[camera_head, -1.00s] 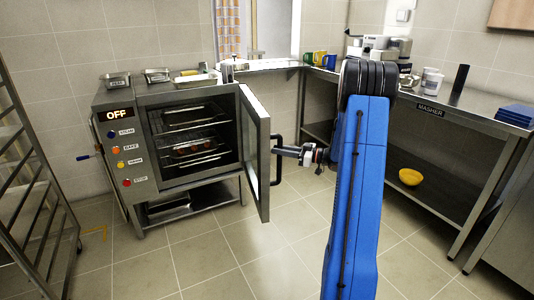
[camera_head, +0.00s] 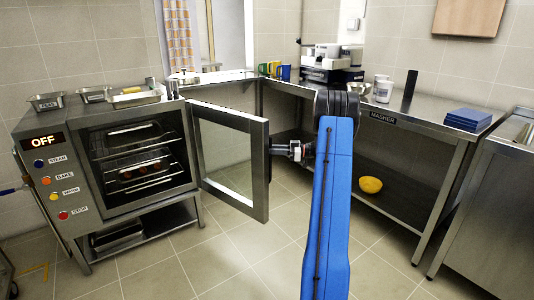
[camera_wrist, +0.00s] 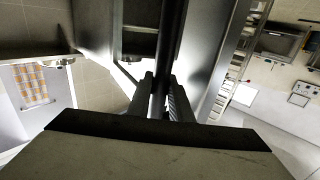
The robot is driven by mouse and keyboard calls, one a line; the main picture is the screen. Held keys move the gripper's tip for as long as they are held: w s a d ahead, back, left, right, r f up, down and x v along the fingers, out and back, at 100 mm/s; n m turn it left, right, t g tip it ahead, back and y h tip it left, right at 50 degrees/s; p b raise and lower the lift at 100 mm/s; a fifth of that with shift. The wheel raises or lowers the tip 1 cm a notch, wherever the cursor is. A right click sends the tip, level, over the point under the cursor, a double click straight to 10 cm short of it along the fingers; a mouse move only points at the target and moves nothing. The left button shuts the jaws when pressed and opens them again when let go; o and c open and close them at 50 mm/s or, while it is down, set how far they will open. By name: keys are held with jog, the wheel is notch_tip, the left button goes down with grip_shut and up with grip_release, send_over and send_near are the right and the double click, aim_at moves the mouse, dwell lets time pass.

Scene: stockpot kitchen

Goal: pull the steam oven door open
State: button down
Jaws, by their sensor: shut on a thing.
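The steam oven (camera_head: 60,205) stands at the left with its display reading OFF. Its glass-paned door (camera_head: 232,160) stands wide open, hinged at the right side of the oven. Racks with trays (camera_head: 140,165) show inside the cavity. My gripper (camera_head: 295,151) is at the outer side of the door, near its free edge. In the wrist view my gripper (camera_wrist: 163,98) is shut around the dark bar of the door handle (camera_wrist: 172,45). In the head view the handle is mostly hidden behind the door's edge.
Metal pans (camera_head: 48,101) sit on top of the oven. The tiled floor (camera_head: 200,260) before the oven is clear.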

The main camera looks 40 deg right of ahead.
jog(key=shift+w+d, duration=0.1)
jog(key=shift+d, duration=0.2)
jog(key=c, duration=1.6)
grip_release()
jog(key=v, duration=1.7)
jog(key=shift+s+d+r, duration=0.1)
jog(key=shift+s+d, duration=0.05)
jog(key=shift+s, duration=0.1)
